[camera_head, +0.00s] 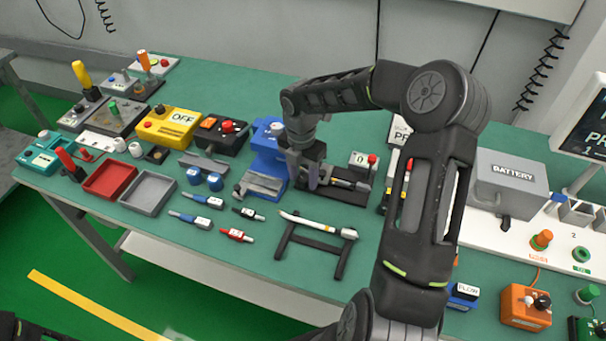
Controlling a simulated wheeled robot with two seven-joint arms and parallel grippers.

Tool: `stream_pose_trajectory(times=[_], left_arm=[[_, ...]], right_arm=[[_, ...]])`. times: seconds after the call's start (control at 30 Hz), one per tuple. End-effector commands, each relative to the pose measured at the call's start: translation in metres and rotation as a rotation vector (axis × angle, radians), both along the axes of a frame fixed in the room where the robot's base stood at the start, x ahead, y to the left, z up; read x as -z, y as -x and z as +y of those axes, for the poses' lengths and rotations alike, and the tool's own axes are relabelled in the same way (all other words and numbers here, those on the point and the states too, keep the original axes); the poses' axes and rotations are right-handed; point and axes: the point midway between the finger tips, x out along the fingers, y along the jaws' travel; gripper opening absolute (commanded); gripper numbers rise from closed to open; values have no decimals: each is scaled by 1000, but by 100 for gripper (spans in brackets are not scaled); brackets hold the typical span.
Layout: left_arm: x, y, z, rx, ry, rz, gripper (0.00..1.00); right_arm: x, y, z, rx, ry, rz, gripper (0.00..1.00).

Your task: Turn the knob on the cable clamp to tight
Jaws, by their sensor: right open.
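My right gripper (303,176) points down at the middle of the table, between a blue device (266,152) and a black fixture (347,190). It is open, and I see nothing held in it. The black fixture has a low dark base with a short bar on it; the gripper covers its left part. I cannot tell for sure which device is the cable clamp. A clamp knob is not clearly visible; it may be hidden behind the gripper.
A white rod lies on a black stand (313,231) in front. Several connectors lie left of it, near a red tray (110,180) and a grey tray (148,192). A yellow OFF box (171,126) stands behind. My right arm hides part of the right side, near the battery (508,182).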

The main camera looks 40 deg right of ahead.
Motion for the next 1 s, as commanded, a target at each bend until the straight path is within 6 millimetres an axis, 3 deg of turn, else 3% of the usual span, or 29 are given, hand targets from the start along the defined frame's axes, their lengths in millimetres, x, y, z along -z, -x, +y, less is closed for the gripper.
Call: stream_pose_trajectory(times=[0.07,0.6,0.87,1.0], left_arm=[[0,0,0,0,0,0,45],[0,0,0,0,0,0,45],[0,0,0,0,0,0,45],[5,-1,0,1,1,-1,45]], right_arm=[[0,0,0,0,0,0,44],[0,0,0,0,0,0,0],[0,0,0,4,0,0,0],[1,-1,1,94,1,0,0]])
